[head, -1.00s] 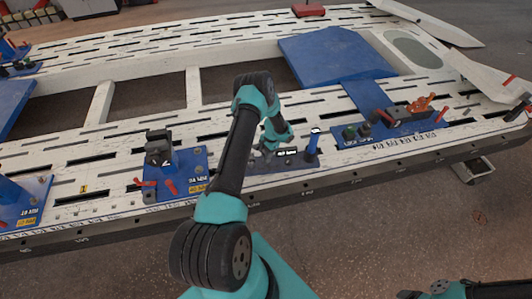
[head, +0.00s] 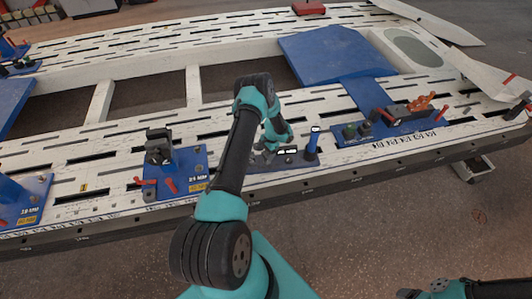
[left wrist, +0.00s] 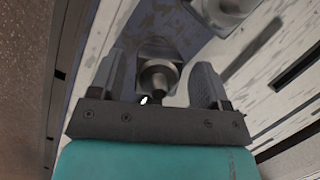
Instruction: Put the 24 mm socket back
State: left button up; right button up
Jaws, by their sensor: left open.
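A grey metal socket (left wrist: 158,76) shows in the left wrist view, between the two fingers of my left gripper (left wrist: 157,88). The fingers are apart, and I see a gap on each side of the socket. A second round metal piece (left wrist: 225,8) shows at the top edge. I cannot read a size on either. In the head view the gripper is low over a dark rack (head: 290,160) at the bench's near side, mostly hidden by my own arm. The rack has a small white label and an upright blue post (head: 312,144) at its right.
A blue plate with a black clamp (head: 158,148) and red levers stands left of the arm. A blue plate with dark and orange parts (head: 392,122) lies to the right. The slotted white bench (head: 100,150) has bare surface between them.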

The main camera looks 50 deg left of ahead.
pick_arm(q)
jog(key=shift+r, duration=0.1)
jog(key=shift+r, duration=0.55)
jog(key=v, duration=1.2)
